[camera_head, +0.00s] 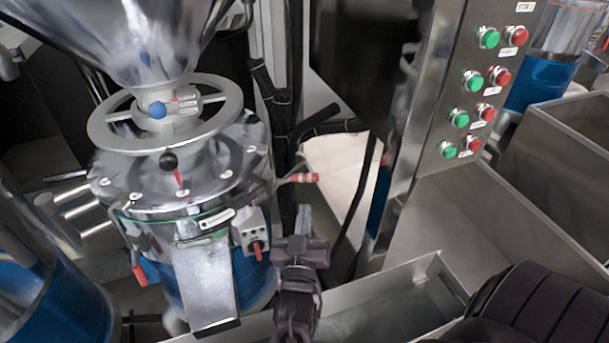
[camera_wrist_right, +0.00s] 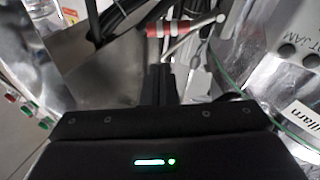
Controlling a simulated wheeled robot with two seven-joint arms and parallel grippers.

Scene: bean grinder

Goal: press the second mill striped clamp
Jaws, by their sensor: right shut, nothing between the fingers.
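The second mill appears to be the large metal mill (camera_head: 190,170) with a handwheel and a blue lower body, left of centre in the head view. A red-and-white striped clamp handle (camera_head: 305,178) sticks out from its right side. My right gripper (camera_head: 304,210) is shut and empty, fingers pointing up, just below the striped handle. In the right wrist view the striped handle (camera_wrist_right: 165,29) lies beyond the shut fingertips (camera_wrist_right: 160,68). A gap seems to remain, but contact is hard to judge. My left gripper is not in view.
A control panel with green and red buttons (camera_head: 472,80) stands to the right. Black cables (camera_head: 283,120) run behind the handle. A small switch box (camera_head: 250,232) sits on the mill's front, left of my right gripper. A metal trough (camera_head: 390,290) lies below right.

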